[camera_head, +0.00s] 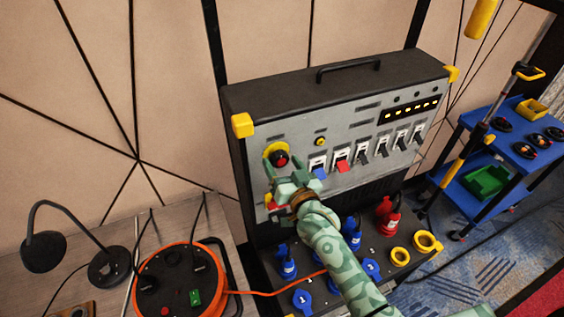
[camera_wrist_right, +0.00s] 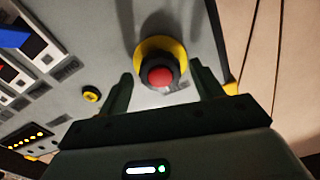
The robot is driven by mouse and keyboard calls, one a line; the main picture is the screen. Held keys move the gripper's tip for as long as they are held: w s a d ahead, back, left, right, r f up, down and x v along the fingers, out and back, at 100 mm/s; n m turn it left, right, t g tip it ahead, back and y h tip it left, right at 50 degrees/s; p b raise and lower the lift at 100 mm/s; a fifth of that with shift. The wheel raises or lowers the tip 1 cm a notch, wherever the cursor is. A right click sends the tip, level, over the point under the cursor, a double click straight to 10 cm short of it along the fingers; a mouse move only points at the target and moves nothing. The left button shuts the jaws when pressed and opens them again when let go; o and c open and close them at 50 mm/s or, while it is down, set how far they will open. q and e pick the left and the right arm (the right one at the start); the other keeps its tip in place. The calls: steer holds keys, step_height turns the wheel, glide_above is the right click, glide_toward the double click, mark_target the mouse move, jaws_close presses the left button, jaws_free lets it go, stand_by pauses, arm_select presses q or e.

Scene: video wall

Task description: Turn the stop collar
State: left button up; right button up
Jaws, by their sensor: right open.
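The stop has a red button (camera_head: 281,159) in a dark collar on a yellow round plate (camera_head: 271,149), at the left of the grey panel face. In the right wrist view the red button (camera_wrist_right: 160,77), the dark collar (camera_wrist_right: 149,60) and the yellow plate (camera_wrist_right: 143,49) show near the top middle. My right gripper (camera_head: 282,170) is open in front of the stop. In the right wrist view its two fingers stand on either side of the collar, with nothing gripped. I cannot tell whether they touch it. My left gripper is not in view.
A row of switches (camera_head: 363,154) lies right of the stop, with a small yellow button (camera_head: 320,142) above. Sockets and plugs (camera_head: 387,215) fill the lower box. An orange cable reel (camera_head: 180,285) and a lamp (camera_head: 42,250) stand left. A blue trolley (camera_head: 480,208) stands right.

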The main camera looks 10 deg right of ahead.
steer(key=shift+w+a, duration=0.1)
steer(key=shift+w, duration=0.35)
steer(key=c, duration=1)
